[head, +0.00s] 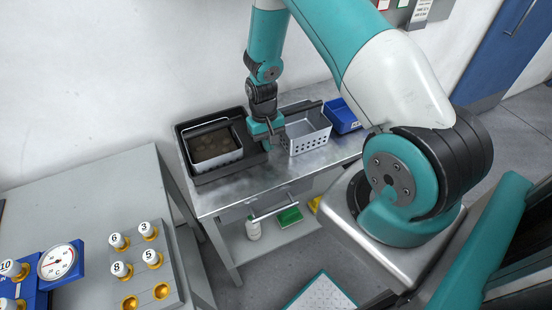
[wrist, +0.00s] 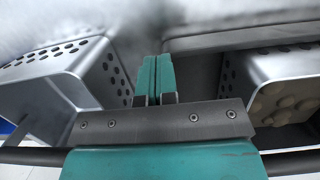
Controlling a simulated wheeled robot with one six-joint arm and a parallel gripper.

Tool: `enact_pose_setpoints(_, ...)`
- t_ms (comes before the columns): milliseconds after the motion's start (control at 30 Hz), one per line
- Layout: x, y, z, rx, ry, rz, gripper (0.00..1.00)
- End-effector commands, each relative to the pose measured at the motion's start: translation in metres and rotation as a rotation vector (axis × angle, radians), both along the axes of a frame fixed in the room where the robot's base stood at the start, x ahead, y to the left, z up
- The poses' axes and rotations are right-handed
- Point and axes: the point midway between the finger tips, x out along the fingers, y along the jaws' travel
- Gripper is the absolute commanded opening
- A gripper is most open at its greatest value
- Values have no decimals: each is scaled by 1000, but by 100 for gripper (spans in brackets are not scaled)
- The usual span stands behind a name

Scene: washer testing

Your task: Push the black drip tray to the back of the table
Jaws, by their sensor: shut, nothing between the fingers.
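The black drip tray (head: 213,174) lies at the left end of the metal table (head: 240,192), close to the wall. A metal basket (head: 228,160) holding several round brownish pieces stands in it. My gripper (head: 267,146) is low at the tray's right end, between the tray and a second, perforated basket (head: 308,136). In the wrist view my gripper (wrist: 154,80) has its teal fingers together, with nothing between them. The dark tray (wrist: 203,75) is just right of the fingers there; I cannot tell whether they touch it.
The perforated basket (wrist: 60,75) is close on the fingers' left in the wrist view. A blue bin (head: 342,116) stands at the table's right end. A lower shelf holds a white bottle (head: 253,228) and a green item (head: 289,216). A grey bench (head: 90,196) is at left.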

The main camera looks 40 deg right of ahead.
Motion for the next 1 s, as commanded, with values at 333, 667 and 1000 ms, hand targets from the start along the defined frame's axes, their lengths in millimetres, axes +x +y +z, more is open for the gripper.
enact_pose_setpoints(333,46,-15,-10,-4,-6,-4,0)
enact_pose_setpoints(667,45,-15,-6,-5,-3,-3,0)
enact_pose_setpoints(1000,46,-15,13,-4,-4,-3,0)
